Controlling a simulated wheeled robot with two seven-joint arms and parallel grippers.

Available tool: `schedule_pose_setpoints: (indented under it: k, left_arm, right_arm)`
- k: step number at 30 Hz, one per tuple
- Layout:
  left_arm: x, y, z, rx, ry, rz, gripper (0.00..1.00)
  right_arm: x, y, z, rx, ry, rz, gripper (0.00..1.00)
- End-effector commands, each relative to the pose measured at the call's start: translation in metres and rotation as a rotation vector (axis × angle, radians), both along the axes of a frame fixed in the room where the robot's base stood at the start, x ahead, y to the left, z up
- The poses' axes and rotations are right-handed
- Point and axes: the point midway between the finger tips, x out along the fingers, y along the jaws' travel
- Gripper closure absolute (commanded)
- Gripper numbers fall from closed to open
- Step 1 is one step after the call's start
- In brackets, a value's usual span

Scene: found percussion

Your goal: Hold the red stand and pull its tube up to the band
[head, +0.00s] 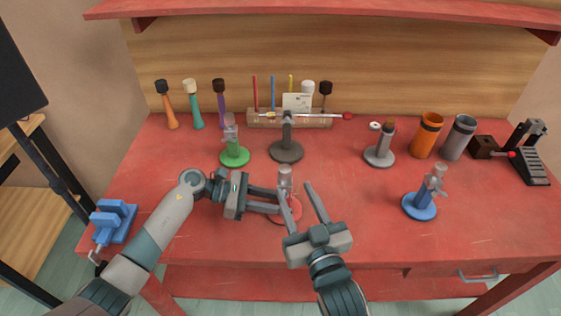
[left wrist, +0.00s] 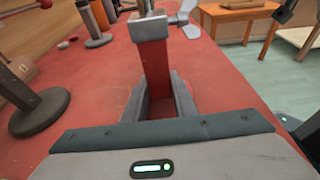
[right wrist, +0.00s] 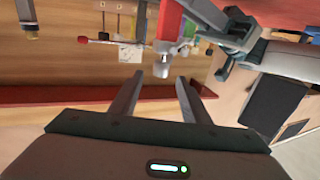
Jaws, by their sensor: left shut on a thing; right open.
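The red stand (head: 292,213) is on the front middle of the red table, its round base partly hidden by my grippers. A pale tube (head: 285,174) with a grey collar rises from it. In the left wrist view its red post (left wrist: 160,78) is between the fingers. My left gripper (head: 279,201) comes in from the left and is shut on the post. My right gripper (head: 296,190) is open and empty, its fingers pointing at the stand from the front. In the right wrist view the grey-topped tube (right wrist: 162,66) shows just beyond its fingertips. I cannot make out the band.
A green-based stand (head: 235,156) and a dark stand with a mallet rod (head: 287,150) are behind. A blue-based stand (head: 420,208) is at right, a blue vise (head: 114,220) at front left. Orange (head: 426,138) and grey (head: 458,140) cups stand at back right.

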Motion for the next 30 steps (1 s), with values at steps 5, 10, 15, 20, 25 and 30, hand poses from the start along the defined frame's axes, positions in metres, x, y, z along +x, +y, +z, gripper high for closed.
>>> schedule_pose_setpoints:
  k: [5, 10, 15, 20, 25, 30]
  left_arm:
    - [0.0, 0.0, -0.001, 0.002, 0.001, -0.001, 0.88]
    - [0.0, 0.0, -0.001, 0.002, 0.001, -0.001, 0.88]
    - [0.0, 0.0, -0.001, 0.002, 0.001, -0.001, 0.88]
    - [0.0, 0.0, -0.001, 0.002, 0.001, -0.001, 0.88]
    - [0.0, 0.0, -0.001, 0.002, 0.001, -0.001, 0.88]
    - [0.0, 0.0, -0.001, 0.002, 0.001, -0.001, 0.88]
  right_arm:
    - [-0.003, 0.002, -0.003, 0.005, 0.011, 0.001, 0.57]
    - [-0.003, 0.002, -0.002, 0.004, 0.011, 0.001, 0.57]
    - [0.0, 0.002, -0.002, 0.004, 0.01, 0.001, 0.57]
    - [0.009, 0.005, -0.002, 0.004, 0.009, 0.001, 0.57]
    - [0.029, 0.012, -0.001, 0.004, 0.008, 0.001, 0.57]
    - [0.056, 0.02, -0.001, 0.004, 0.008, 0.001, 0.57]
